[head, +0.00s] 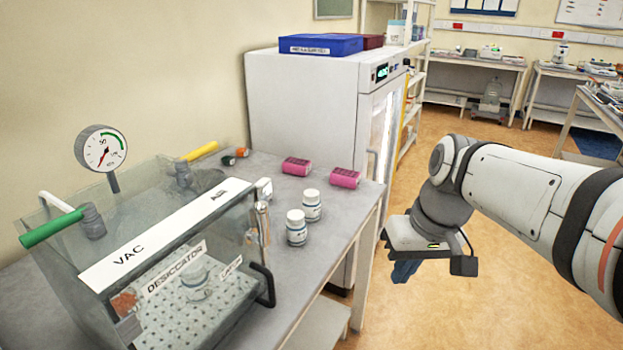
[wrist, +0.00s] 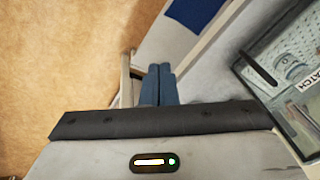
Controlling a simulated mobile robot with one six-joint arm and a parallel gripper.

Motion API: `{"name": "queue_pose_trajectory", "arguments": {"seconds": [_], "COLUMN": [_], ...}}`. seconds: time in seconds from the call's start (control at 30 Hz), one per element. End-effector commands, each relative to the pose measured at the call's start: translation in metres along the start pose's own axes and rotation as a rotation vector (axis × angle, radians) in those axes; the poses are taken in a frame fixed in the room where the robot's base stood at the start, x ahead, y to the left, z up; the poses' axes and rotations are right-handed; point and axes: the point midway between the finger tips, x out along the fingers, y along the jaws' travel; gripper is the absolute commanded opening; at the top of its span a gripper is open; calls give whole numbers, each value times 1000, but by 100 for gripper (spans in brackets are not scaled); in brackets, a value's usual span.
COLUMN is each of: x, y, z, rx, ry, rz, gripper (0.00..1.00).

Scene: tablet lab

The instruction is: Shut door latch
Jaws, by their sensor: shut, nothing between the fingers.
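The clear desiccator box (head: 190,250) stands on the grey bench at the left of the head view. Its see-through front door carries a black handle (head: 266,285) near the right edge. A silver metal latch piece (head: 262,222) stands upright at the box's right corner, above the handle. I cannot tell whether it is engaged. My gripper (head: 404,272) hangs to the right of the bench, apart from the box, with its blue fingers together and empty. In the wrist view, my fingers (wrist: 159,84) are shut, and the black handle (wrist: 258,69) shows at the right.
Two white bottles (head: 297,228) (head: 312,205) stand on the bench right of the box. Two pink items (head: 296,167) (head: 345,178) lie behind them. A white cabinet (head: 305,105) stands beyond the bench. The floor (head: 455,310) beneath my arm is clear.

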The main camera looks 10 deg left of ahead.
Motion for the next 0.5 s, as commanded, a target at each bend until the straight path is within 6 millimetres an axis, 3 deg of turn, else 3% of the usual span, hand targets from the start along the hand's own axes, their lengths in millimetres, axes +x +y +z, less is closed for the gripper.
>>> {"name": "queue_pose_trajectory", "arguments": {"seconds": [0.03, 0.2, 0.33, 0.5], "x": [-17, -64, -91, -110], "y": [-13, -61, -89, -109], "z": [-28, -100, -136, -157], "rx": [-73, -363, -556, -706], "ry": [-11, -18, 2, 25], "rz": [-60, -277, -407, -502], "gripper": [0, 0, 0, 0]}}
